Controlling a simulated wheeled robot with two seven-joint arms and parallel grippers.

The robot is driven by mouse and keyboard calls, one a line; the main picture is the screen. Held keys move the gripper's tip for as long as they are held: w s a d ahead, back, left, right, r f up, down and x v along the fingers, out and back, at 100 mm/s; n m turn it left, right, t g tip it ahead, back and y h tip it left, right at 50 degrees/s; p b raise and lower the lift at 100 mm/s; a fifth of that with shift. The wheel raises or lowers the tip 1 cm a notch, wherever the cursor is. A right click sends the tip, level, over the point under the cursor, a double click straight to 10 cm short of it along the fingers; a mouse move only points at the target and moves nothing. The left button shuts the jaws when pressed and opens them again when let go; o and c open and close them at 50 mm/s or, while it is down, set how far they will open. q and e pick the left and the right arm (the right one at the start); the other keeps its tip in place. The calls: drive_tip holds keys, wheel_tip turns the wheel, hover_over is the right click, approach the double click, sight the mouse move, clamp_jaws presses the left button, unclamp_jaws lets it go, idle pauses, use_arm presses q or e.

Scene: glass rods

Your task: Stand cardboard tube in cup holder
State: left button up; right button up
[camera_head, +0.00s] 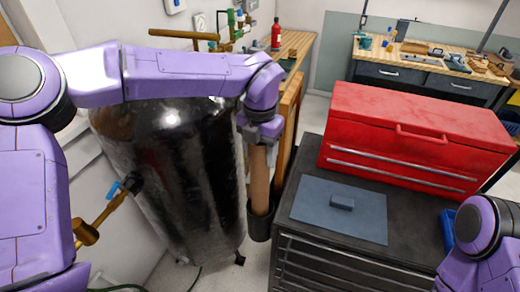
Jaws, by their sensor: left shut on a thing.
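The cardboard tube (260,182) is brown and stands nearly upright beside the dark tool cabinet. My left gripper (261,138) is shut on its upper end, coming from above. The black cup holder (258,228) is at the cabinet's left side. The tube's lower end is at the holder's mouth and appears to be inside it; the holder's wall hides the bottom, so I cannot tell how deep it sits. Only part of my right arm shows at the lower right; its gripper is out of view.
A large dark tank (170,170) stands close left of the tube. A red toolbox (415,135) and a blue-grey mat (340,220) with a small block (342,203) lie on the cabinet (300,180). A workbench (430,65) stands at the back right.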

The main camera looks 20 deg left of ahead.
use_arm(q)
drive_tip(key=o, duration=1.5)
drive_tip(key=shift+f, duration=0.15)
drive_tip(key=shift+c, duration=0.2)
drive_tip(key=shift+r, duration=0.35)
wheel_tip(320, 180, up, 11)
drive_tip(key=shift+f+b, duration=0.15)
drive_tip(key=shift+b, duration=0.6)
drive_tip(key=shift+r, duration=0.55)
